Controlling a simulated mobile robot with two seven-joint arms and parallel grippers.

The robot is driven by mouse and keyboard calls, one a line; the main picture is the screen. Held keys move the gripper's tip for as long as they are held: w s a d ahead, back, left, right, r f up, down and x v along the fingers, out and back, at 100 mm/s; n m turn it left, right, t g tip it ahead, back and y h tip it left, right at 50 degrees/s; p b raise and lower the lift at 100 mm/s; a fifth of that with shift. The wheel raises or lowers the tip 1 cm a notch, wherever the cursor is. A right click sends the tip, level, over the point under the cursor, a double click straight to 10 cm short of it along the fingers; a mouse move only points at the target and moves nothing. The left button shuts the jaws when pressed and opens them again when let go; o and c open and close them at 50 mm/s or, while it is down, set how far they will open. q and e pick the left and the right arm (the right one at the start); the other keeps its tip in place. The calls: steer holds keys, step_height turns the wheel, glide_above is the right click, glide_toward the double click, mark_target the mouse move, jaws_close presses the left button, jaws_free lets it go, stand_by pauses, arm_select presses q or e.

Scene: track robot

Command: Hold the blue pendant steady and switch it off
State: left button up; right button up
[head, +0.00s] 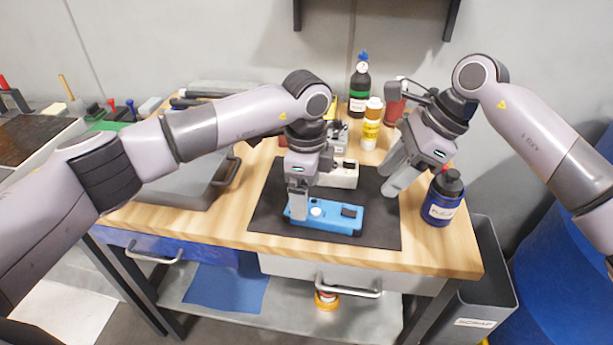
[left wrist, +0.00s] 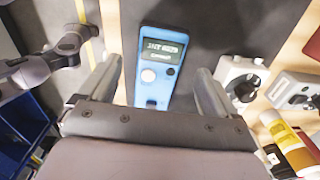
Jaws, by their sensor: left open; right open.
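The blue pendant (head: 332,220) lies flat on the dark mat (head: 270,215) near the bench's front. It has a white round button and a dark display, which both show in the left wrist view on the pendant (left wrist: 157,95). My left gripper (head: 297,208) points down at the pendant's left end. In the left wrist view its open fingers (left wrist: 157,85) stand on either side of the pendant, with gaps showing. Whether they touch it cannot be told. My right gripper (head: 393,178) is open and empty, above the mat's right edge, to the right of and behind the pendant.
A dark blue bottle (head: 440,205) stands close to my right gripper. A pale device (head: 340,175) sits behind the pendant. Yellow (head: 371,128) and green-black (head: 359,90) bottles stand further back. A grey case (head: 190,180) is at left. The mat's front right is clear.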

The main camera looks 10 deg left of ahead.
mark_target(324, 215)
arm_select(q)
steer(key=shift+f, duration=1.95)
